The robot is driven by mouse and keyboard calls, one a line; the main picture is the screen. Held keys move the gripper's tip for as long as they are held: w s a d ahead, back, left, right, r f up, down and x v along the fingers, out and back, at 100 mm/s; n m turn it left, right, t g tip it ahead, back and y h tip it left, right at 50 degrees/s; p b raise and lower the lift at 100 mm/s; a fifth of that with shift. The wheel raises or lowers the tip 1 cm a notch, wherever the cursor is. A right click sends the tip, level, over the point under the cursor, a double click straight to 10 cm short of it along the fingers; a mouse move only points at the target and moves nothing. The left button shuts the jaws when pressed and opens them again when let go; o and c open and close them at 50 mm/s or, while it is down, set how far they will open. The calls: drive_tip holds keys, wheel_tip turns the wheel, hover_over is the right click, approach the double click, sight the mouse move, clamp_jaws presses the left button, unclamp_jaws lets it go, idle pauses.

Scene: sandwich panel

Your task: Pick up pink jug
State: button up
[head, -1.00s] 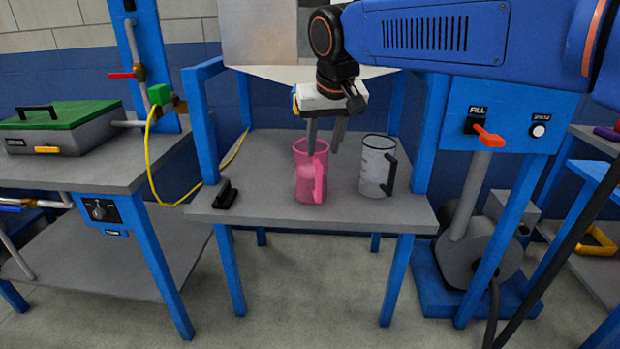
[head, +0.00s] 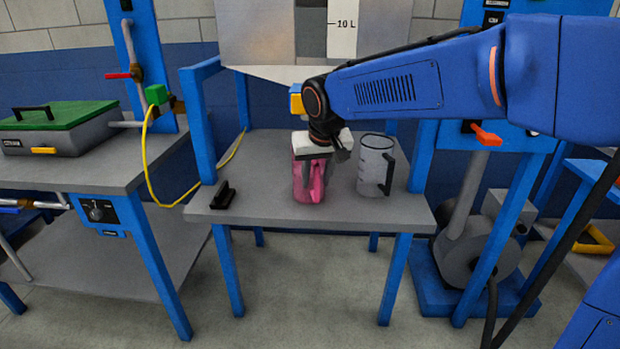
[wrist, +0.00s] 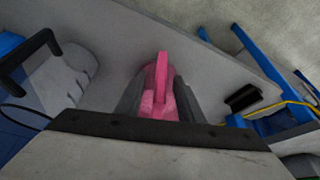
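The pink jug (head: 316,186) stands upright on the grey table, its upper part largely hidden by my gripper in the head view. My gripper (head: 316,178) is low over the jug and points down. In the wrist view, the jug's handle (wrist: 162,78) shows between the two dark fingers of my gripper (wrist: 160,100). The fingers are apart, one on each side of the handle, with gaps beside it. The fingertips are partly hidden, so contact with the jug cannot be told.
A clear measuring jug (head: 372,170) with a black handle stands close to the right of the pink jug. A small black object (head: 223,196) lies at the table's left front. The grey table (head: 262,205) has free room between them. A yellow hose (head: 165,203) hangs at the left.

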drive_tip(key=shift+w+f, duration=0.15)
drive_tip(key=shift+f, duration=0.2)
clamp_jaws()
drive_tip(key=shift+r, duration=0.15)
